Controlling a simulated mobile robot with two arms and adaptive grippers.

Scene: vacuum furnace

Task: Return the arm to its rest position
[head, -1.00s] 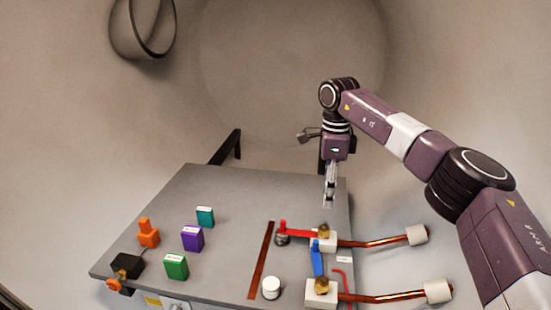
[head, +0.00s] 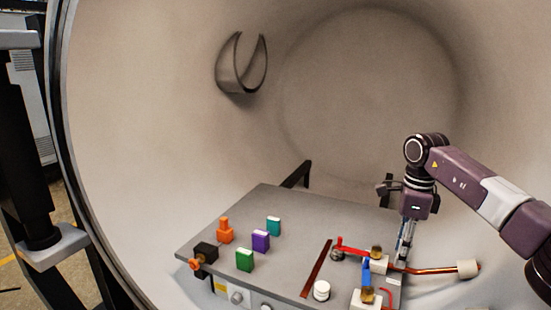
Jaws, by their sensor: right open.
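My right gripper (head: 404,252) points down at the right edge of the grey table (head: 225,249), its slim fingers apart and empty. The purple and white right arm comes in from the right side. The fingertips appear in front of or close to the copper rod (head: 430,270) beside the red bar (head: 352,249) and the blue bar (head: 366,274). Whether they touch the rod cannot be told. My left gripper is not in view.
Orange (head: 225,234), teal (head: 273,226), purple (head: 261,241) and green (head: 244,260) pieces stand at the table's left. A white cylinder (head: 321,290) stands near the front. The curved chamber wall (head: 170,120) surrounds the table; a metal band (head: 240,68) is on it.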

